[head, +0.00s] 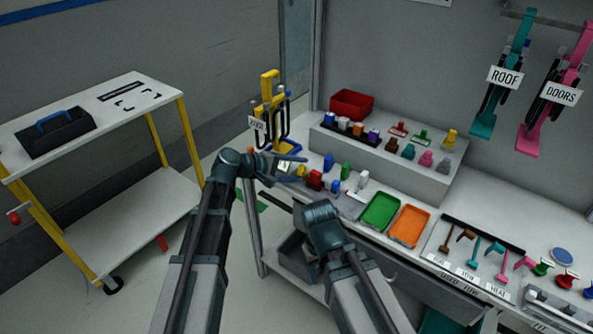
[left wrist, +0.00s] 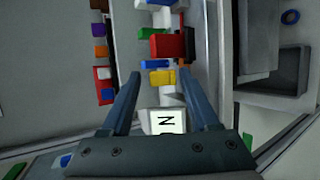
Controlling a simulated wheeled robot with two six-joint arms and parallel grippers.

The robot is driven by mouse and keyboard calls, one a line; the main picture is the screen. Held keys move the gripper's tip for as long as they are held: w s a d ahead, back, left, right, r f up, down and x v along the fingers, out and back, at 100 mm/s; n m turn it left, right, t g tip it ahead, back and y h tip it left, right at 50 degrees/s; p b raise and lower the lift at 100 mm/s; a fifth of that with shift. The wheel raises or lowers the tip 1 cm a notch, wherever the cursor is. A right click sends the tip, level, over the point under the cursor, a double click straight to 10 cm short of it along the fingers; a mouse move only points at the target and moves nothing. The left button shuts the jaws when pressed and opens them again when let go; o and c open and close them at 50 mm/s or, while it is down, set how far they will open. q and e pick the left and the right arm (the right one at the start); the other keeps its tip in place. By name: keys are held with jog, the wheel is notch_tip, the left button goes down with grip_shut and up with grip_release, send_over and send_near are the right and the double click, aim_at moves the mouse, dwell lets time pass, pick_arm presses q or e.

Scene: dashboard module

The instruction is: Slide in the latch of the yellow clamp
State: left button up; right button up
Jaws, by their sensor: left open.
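A small yellow block-like part, which looks like the yellow clamp, sits on the bench near edge in the head view (head: 301,170). In the left wrist view the yellow clamp (left wrist: 162,77) lies between my fingertips, with a blue part just beyond it. My left gripper (head: 298,168) is open around it, one finger on each side; it also shows in the left wrist view (left wrist: 162,90). I cannot tell whether the fingers touch it. Its latch is too small to make out. My right arm is low in front of the bench; its fingers are not visible.
Red (head: 314,181), blue and green parts stand close to the right of the left gripper. A green tray (head: 381,211) and an orange tray (head: 409,226) lie further right. A yellow rack (head: 268,90) stands behind the gripper. A trolley (head: 110,108) is at the left.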

pick_arm(q)
jog(key=shift+c, duration=0.2)
grip_shut()
jog(key=shift+r, duration=0.1)
dwell(1.0)
